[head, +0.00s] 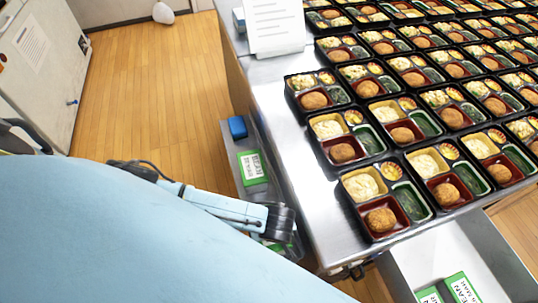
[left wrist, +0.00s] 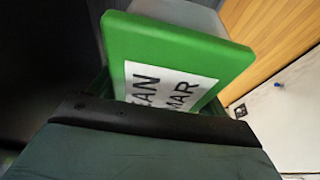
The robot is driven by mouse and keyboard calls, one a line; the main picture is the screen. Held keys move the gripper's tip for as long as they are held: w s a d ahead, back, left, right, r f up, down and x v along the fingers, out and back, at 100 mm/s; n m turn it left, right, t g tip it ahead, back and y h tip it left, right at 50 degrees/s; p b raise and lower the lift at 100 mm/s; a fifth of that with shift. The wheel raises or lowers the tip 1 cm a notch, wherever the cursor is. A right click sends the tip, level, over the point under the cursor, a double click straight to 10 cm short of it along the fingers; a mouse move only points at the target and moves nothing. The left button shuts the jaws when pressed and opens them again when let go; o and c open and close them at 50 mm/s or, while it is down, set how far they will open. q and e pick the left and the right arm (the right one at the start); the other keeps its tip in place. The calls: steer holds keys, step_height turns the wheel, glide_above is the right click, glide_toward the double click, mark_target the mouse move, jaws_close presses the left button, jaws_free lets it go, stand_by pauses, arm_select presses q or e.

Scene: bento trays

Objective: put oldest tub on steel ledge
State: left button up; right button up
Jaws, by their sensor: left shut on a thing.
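My left gripper (head: 282,232) hangs low beside the table's left edge. It is shut on a green tub (left wrist: 180,45), which fills much of the left wrist view. The tub's white label shows parts of words, "EAN" and "MAR"; the day number is hidden. In the head view only a bit of green shows below the gripper. The steel ledge (head: 228,144) runs low along the table's left side. Another green tub with a white label (head: 252,167) lies on it. I cannot tell whether the held tub touches the ledge. My right gripper is not in view.
A blue object (head: 237,127) sits at the far end of the ledge. Rows of bento trays (head: 384,238) cover the steel table (head: 318,222). A steel bin (head: 410,262) at bottom right holds labelled green tubs (head: 462,288). Wooden floor lies left.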

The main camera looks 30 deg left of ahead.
arm_select(q)
step_height(320, 180, down, 4)
steer(key=shift+w+r+b, duration=0.1)
steer(key=shift+r+b, duration=0.1)
steer(key=shift+b, duration=0.35)
steer(key=shift+f, duration=0.1)
steer(key=shift+f, duration=0.1)
steer(key=o, duration=1.2)
steer(key=p+v, duration=0.3)
steer(key=v, duration=0.8)
steer(key=shift+d+r, duration=0.1)
steer(key=shift+r, duration=0.55)
